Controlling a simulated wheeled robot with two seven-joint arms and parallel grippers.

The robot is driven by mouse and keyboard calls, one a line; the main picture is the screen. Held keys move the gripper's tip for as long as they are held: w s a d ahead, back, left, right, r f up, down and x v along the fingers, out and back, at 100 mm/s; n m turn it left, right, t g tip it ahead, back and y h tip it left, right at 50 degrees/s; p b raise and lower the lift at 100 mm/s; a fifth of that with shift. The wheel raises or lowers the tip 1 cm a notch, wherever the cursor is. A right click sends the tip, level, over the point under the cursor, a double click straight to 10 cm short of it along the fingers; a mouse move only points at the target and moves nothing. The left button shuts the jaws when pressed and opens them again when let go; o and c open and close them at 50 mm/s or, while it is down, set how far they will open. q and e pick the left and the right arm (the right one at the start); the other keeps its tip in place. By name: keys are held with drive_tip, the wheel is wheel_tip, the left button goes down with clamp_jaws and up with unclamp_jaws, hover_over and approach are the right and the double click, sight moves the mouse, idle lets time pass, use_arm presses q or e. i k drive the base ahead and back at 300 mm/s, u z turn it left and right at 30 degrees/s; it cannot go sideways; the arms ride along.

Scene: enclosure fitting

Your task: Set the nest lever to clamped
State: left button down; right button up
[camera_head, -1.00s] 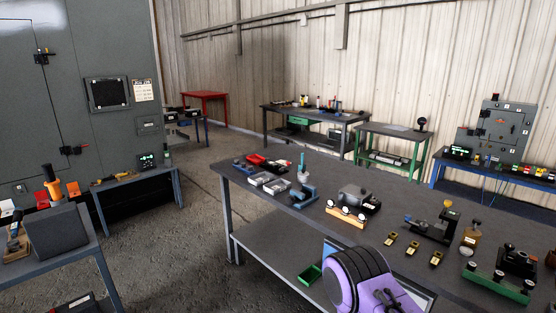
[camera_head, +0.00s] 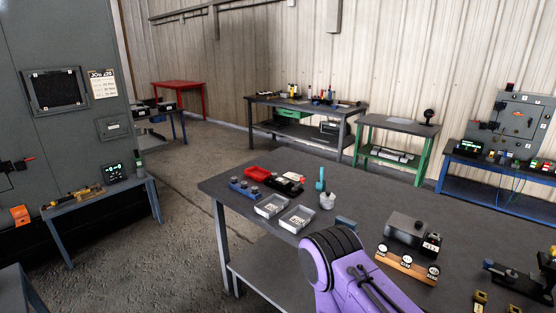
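I cannot tell for sure which object is the nest or its lever. A dark grey block (camera_head: 408,230) sits behind a wooden strip (camera_head: 405,266) with several round white labels, on the dark workbench (camera_head: 345,193). A low dark fixture (camera_head: 518,280) stands at the right edge, partly cut off, with a blue piece at its left end. No lever position can be read. A purple and black link of my arm covers the bench's front edge. Neither of my grippers shows.
Small yellow pieces (camera_head: 480,297) lie at the lower right. Open floor (camera_head: 180,235) lies left of the bench; a side table (camera_head: 105,197) stands beyond.

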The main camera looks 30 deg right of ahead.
sight(294, 189)
drive_tip(key=i, duration=1.85)
drive_tip(key=z, duration=4.15)
drive_tip(key=k, duration=0.25)
drive_tip(key=u, duration=1.4)
drive_tip(key=i, duration=0.5)
drive_tip(key=z, duration=0.05)
